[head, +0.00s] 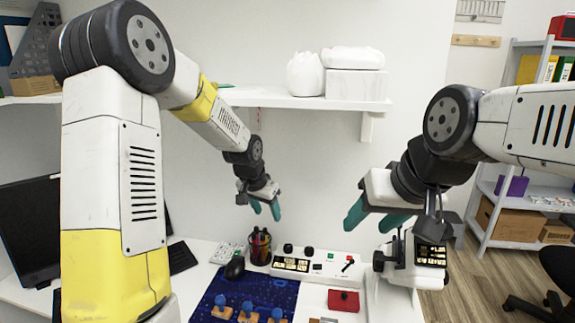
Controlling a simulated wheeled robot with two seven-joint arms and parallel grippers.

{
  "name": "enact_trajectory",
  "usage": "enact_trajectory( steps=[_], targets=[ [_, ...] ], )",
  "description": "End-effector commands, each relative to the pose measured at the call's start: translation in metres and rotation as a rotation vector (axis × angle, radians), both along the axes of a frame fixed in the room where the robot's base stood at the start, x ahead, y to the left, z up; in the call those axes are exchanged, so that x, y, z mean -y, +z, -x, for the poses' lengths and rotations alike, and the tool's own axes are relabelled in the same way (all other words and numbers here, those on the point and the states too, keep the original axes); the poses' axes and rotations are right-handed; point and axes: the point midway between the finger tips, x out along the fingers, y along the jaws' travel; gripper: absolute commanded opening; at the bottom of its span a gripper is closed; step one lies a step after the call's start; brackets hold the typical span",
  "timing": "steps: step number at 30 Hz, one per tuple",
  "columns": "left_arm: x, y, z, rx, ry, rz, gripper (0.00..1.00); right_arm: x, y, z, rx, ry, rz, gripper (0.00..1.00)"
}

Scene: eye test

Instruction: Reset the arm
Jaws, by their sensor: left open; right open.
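My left arm comes in from the left and bends down. Its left gripper (265,209) has teal fingertips spread a little apart, empty, in the air in front of the white wall, above the desk. My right arm comes in from the right. Its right gripper (368,222) has teal fingers pointing left and down, open with nothing seen between them.
A white shelf (300,101) with white items spans the wall. On the desk are a control panel (318,266), a red box (343,300), a pen cup (259,246), a black mouse (234,268) and a blue mat (213,288) with several blue-knobbed pieces. A monitor (30,230) stands left.

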Motion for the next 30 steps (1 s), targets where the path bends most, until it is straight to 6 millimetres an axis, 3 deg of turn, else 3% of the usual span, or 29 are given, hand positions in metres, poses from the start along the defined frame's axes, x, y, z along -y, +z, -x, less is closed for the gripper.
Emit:
enact_trajectory(
  steps=[1,6,13,21,25,30],
  targets=[
    [-0.010,0.025,0.014,0.015,0.029,0.000,0.52,0.000,0.000,0.000,0.000,0.000,0.000,0.52],
    [-0.035,0.086,0.069,0.036,0.127,0.018,0.52,0.000,0.000,0.000,0.000,0.000,0.000,0.52],
    [-0.061,0.141,0.157,0.063,0.257,0.078,0.52,0.000,0.000,0.000,0.000,0.000,0.000,0.52],
    [-0.076,0.162,0.252,0.082,0.374,0.179,0.52,0.000,0.000,0.000,0.000,0.000,0.000,0.52],
    [-0.077,0.162,0.277,0.083,0.400,0.213,0.52,0.000,0.000,0.000,0.000,0.000,0.000,0.52],
    [-0.077,0.161,0.288,0.081,0.411,0.228,0.52,0.000,0.000,0.000,0.000,0.000,0.000,0.52]
  ],
)
